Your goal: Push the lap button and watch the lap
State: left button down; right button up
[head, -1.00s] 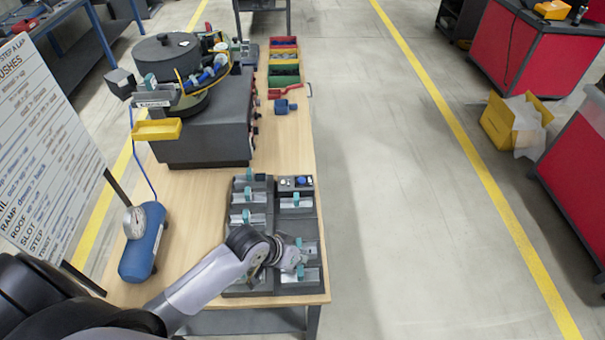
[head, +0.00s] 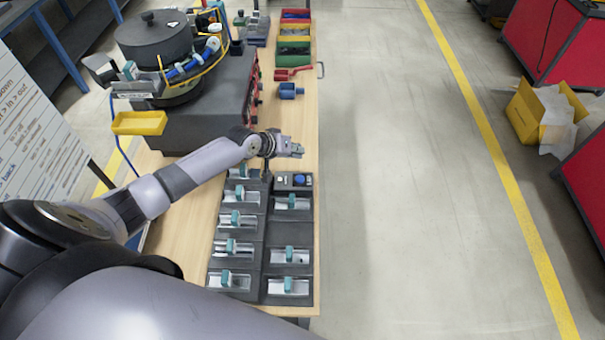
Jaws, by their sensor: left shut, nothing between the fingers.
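A small dark button panel (head: 291,186) sits at the far right end of the dark fixture tray on the wooden bench. It carries a round blue button (head: 299,180) and a smaller pale one (head: 281,180); I cannot read which is the lap button. The bowl feeder (head: 160,62) with its dark round lid and coloured track parts stands at the back left of the bench. My left gripper (head: 298,150) is shut and empty, just beyond the button panel, apart from the buttons in the picture. My right gripper is not in view.
The tray (head: 291,233) holds several slots with teal-topped pieces. A yellow chute (head: 139,123) juts from the feeder. A blue part (head: 289,91), a red part (head: 290,73) and coloured bins (head: 294,46) lie behind the gripper. A written board (head: 38,130) stands left.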

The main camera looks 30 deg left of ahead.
pick_arm(q)
jog(key=b, duration=0.7)
send_over(298, 177)
notch_tip(298, 177, down, 8)
jog(key=shift+r, duration=0.1)
jog(key=shift+f+b, duration=0.5)
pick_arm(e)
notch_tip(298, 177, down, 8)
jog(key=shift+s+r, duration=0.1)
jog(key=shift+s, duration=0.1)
pick_arm(q)
jog(key=shift+f, duration=0.4)
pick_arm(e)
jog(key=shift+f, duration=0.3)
